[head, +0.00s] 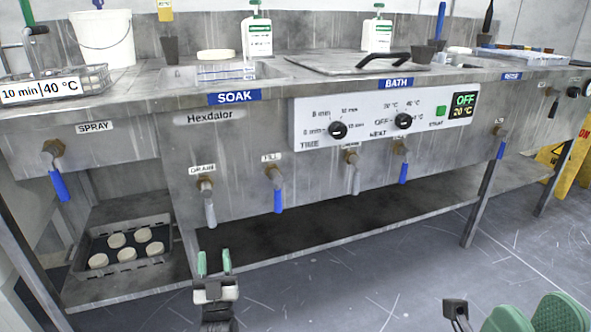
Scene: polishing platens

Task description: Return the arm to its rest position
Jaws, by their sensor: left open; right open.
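My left gripper (214,263) is in the lower middle of the head view, in front of the bench and over the floor. Its two green-tipped fingers point up and stand apart, with nothing between them. My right gripper (535,314) is at the bottom right edge, partly cut off. Its rounded green fingers are apart and I see nothing held between them. Both grippers are clear of the bench.
A steel wet bench (250,140) spans the view, with a control panel (385,115) and several valve handles on its front. A tray (125,252) of pale discs lies on the lower shelf. A yellow sign (560,160) stands right. The floor (350,285) ahead is clear.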

